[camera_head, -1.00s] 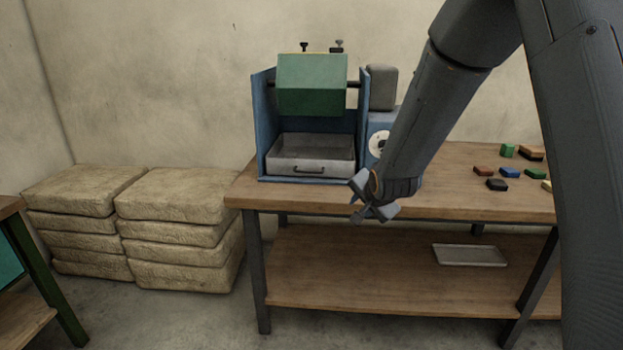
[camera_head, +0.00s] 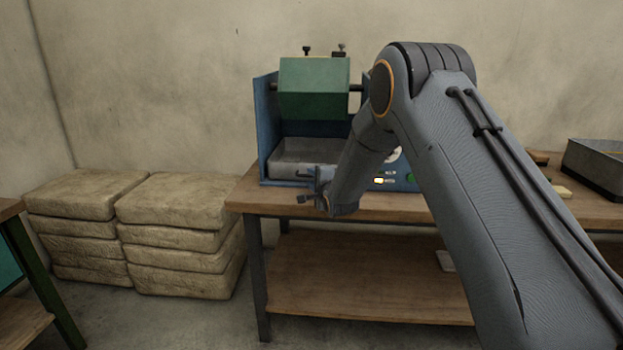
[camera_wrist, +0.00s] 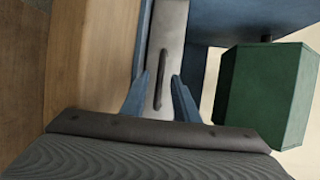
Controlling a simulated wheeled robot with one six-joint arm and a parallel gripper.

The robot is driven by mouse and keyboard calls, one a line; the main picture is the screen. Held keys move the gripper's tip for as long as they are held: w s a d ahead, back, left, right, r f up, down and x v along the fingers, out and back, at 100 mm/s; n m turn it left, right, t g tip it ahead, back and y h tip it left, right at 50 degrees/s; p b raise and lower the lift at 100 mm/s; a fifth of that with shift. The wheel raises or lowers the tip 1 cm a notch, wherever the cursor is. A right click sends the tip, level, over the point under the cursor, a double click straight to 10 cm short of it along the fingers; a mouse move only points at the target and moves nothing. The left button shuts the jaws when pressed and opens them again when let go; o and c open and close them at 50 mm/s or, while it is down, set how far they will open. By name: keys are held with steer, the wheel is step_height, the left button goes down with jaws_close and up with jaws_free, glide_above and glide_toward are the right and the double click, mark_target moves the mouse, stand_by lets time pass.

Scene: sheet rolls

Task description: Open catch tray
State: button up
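The catch tray (camera_head: 295,152) is a grey metal drawer low in the blue machine, below the green drum (camera_head: 313,88). Its front and dark bar handle also show in the wrist view, with the handle (camera_wrist: 161,78) lying between the lines of my fingers. My gripper (camera_head: 306,198) is at the tray's front, in front of the right part of the handle. In the wrist view my gripper (camera_wrist: 158,100) has its two blue fingers apart, one on each side of the handle's near end. I see no closed grip on the handle. My arm hides the tray's right side.
The wooden table (camera_head: 390,207) carries the machine, with a lower shelf (camera_head: 360,285) beneath. A grey bin (camera_head: 597,165) stands far right. Stacked sacks (camera_head: 180,200) are on the floor at left.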

steer(key=shift+w+a+f, duration=0.15)
steer(key=shift+w+a, duration=0.1)
steer(key=shift+w, duration=0.35)
jaws_close()
steer(key=shift+s, duration=0.1)
